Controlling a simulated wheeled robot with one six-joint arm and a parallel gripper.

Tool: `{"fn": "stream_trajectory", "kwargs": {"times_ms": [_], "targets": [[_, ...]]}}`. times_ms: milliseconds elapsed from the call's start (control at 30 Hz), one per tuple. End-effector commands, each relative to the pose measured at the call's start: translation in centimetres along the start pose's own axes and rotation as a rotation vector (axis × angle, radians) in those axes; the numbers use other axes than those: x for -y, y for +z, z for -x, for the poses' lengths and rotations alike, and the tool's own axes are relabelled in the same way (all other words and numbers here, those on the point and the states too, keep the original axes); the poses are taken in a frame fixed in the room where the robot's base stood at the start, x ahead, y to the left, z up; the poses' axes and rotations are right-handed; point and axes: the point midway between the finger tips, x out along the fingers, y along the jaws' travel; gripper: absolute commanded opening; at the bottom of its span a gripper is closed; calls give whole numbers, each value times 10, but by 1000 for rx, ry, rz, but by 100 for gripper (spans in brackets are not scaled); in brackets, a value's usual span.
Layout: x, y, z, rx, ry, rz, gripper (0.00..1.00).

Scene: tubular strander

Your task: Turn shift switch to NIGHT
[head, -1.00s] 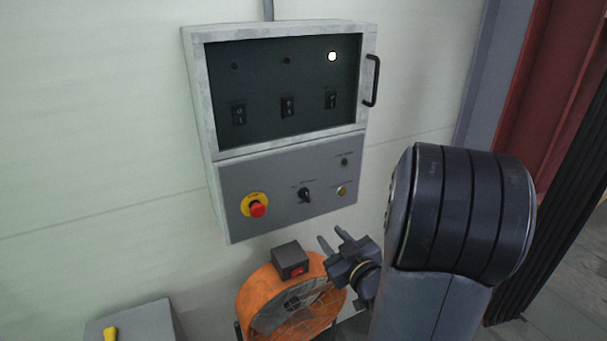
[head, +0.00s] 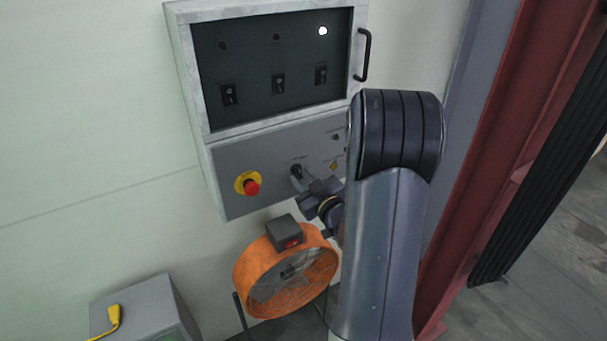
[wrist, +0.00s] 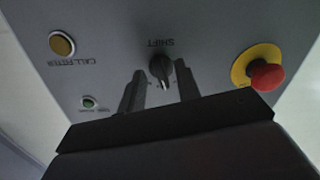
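The shift switch (wrist: 161,69) is a black rotary knob on the grey lower panel, with the word SHIFT beside it, upside down in the wrist view. In the head view the knob (head: 296,171) is partly hidden by my gripper (head: 300,190). In the wrist view my gripper (wrist: 160,82) is open, its two fingers apart on either side of the knob's lower part. I cannot tell whether the fingers touch it. The position labels are too small to read.
A red emergency button (head: 251,187) on a yellow ring is left of the switch. A yellow call button (wrist: 62,44) and a green lamp (wrist: 89,102) are on the other side. An upper cabinet (head: 143,0) is above. An orange fan (head: 247,277) stands below.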

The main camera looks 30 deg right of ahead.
Motion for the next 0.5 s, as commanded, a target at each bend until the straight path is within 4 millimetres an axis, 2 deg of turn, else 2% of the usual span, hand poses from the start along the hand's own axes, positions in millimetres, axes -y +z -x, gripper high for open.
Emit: {"fn": "stream_trajectory", "kwargs": {"times_ms": [367, 500], "targets": [[0, 0, -5, -1, 0, 0, 31], [0, 0, -5, -1, 0, 0, 20]]}}
